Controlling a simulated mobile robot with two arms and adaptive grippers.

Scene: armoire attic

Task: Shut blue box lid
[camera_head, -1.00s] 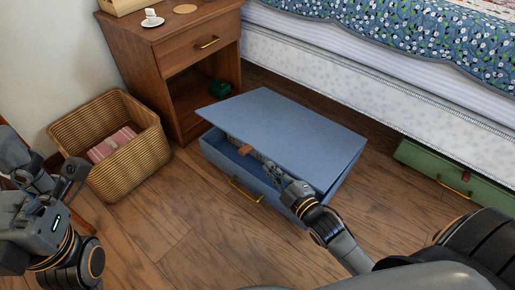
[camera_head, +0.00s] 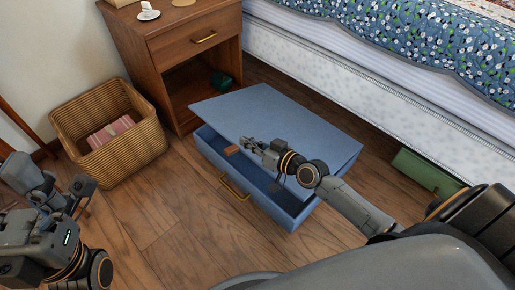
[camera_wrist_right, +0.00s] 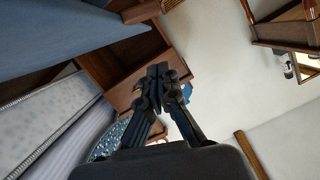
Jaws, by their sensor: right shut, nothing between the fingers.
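The blue box (camera_head: 208,147) stands on the floor. Its blue lid (camera_head: 285,115) is tilted, hinged at the back, with its front edge raised and a dark gap below. A brown tab (camera_head: 232,150) is on the lid's front edge; it also shows in the right wrist view (camera_wrist_right: 143,11). My right gripper (camera_head: 246,144) is shut and empty, overlapping the lid's front edge beside the tab; contact is unclear. Its closed fingers show in the right wrist view (camera_wrist_right: 158,72), with the lid (camera_wrist_right: 65,30) at upper left. My left gripper (camera_head: 58,188) is at the far left, away from the box, fingers apart.
A wooden nightstand (camera_head: 180,45) stands behind the box. A wicker basket (camera_head: 125,150) is to its left. The bed (camera_head: 350,90) is behind right, with a green box (camera_head: 425,172) at its underside. Floor in front of the blue box is clear.

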